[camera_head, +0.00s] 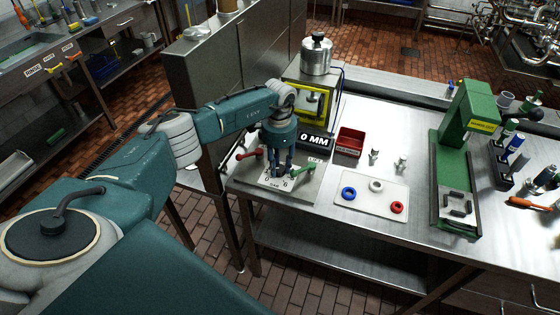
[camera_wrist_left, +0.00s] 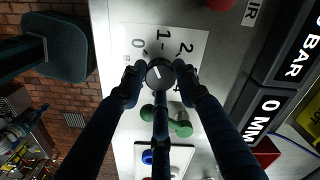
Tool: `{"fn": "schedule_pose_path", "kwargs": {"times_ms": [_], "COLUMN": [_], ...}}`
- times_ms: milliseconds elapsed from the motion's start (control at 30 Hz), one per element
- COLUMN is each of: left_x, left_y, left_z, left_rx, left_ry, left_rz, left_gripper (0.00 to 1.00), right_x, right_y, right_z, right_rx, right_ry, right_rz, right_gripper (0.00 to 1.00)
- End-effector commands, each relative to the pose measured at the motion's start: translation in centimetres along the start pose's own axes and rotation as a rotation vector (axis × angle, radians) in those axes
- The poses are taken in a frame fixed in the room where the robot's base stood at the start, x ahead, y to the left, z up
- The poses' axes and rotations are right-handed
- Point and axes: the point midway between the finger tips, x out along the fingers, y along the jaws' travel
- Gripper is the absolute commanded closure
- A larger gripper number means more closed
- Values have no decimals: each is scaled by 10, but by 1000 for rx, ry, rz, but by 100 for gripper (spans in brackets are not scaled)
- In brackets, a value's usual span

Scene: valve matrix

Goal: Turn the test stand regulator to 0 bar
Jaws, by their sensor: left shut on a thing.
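The regulator knob (camera_wrist_left: 160,73) is round and dark with a short white mark, seen in the left wrist view on a white dial card (camera_wrist_left: 192,36) with printed numbers. The mark leans toward the upper left, roughly toward the 0 and 1 side; its exact reading is unclear. My left gripper (camera_wrist_left: 160,80) is shut on the knob, one fingertip on each side. In the head view my left gripper (camera_head: 281,170) points down over the test stand plate (camera_head: 306,192) and hides the knob. My right gripper is not in view.
A red lever (camera_head: 249,154) and a green lever (camera_head: 303,173) flank the gripper closely. A second display (camera_head: 314,142) reads 0 MM. A red bin (camera_head: 350,142), a white tray (camera_head: 371,204) with rings and a green press (camera_head: 468,120) stand to the right.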

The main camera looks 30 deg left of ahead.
Motion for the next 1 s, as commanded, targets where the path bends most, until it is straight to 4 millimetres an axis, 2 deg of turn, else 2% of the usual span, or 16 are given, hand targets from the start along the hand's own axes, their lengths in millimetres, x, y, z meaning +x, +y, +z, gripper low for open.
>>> {"fn": "schedule_pose_path", "kwargs": {"times_ms": [33, 433, 1000], "left_x": [-8, -5, -2], "left_y": [-6, -5, -4], "left_z": [2, 2, 4], "left_rx": [-48, -309, -392], "left_ry": [1, -1, -5], "left_rz": [-11, -10, -9], "left_gripper": [96, 96, 96], "right_x": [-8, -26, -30], "right_y": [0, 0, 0], "right_z": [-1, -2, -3], "right_rx": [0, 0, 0], "right_ry": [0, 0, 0], "right_rz": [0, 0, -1], "right_gripper": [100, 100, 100]}}
